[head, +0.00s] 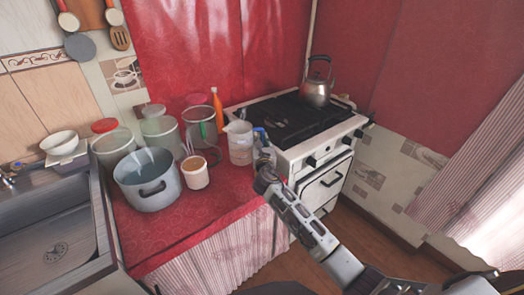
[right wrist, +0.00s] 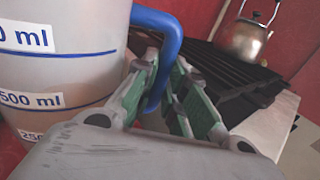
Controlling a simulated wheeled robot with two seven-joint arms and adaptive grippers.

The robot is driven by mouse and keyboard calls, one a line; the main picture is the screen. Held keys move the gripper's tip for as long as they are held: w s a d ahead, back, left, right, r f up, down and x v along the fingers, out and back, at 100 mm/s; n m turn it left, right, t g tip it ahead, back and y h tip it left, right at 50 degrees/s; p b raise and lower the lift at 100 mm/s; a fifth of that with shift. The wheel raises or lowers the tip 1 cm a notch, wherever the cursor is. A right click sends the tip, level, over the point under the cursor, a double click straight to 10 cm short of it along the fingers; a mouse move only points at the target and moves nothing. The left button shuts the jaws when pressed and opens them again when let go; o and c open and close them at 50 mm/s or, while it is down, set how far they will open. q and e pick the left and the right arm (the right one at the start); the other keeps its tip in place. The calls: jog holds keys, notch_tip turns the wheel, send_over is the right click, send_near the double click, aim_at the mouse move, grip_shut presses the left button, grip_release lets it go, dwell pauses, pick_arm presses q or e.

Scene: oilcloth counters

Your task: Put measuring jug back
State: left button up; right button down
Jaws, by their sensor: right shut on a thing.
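The measuring jug (head: 240,144) is a whitish, cloudy container with a blue handle. It is upright at the right end of the red counter, close to the stove; whether its base touches the cloth I cannot tell. In the right wrist view the jug (right wrist: 62,62) fills the left side, with blue lines and ml labels. My right gripper (head: 262,146) is shut on its blue handle (right wrist: 158,28), with the green-sided fingers (right wrist: 165,98) on either side of it. My left gripper is not in view.
The stove (head: 290,122) with a kettle (head: 318,90) stands right of the jug. The counter's front (head: 225,195) is clear.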

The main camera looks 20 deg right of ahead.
jog(key=shift+r, duration=0.1)
notch_tip(320, 180, down, 3)
jog(key=shift+b, duration=0.55)
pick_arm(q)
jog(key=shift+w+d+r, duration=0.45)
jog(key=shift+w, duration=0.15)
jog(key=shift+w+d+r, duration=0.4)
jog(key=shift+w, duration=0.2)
pick_arm(e)
jog(key=shift+f, duration=0.5)
jog(key=c, duration=1.5)
grip_release()
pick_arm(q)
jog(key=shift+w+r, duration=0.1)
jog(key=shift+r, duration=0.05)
pick_arm(e)
jog(key=shift+o, duration=0.2)
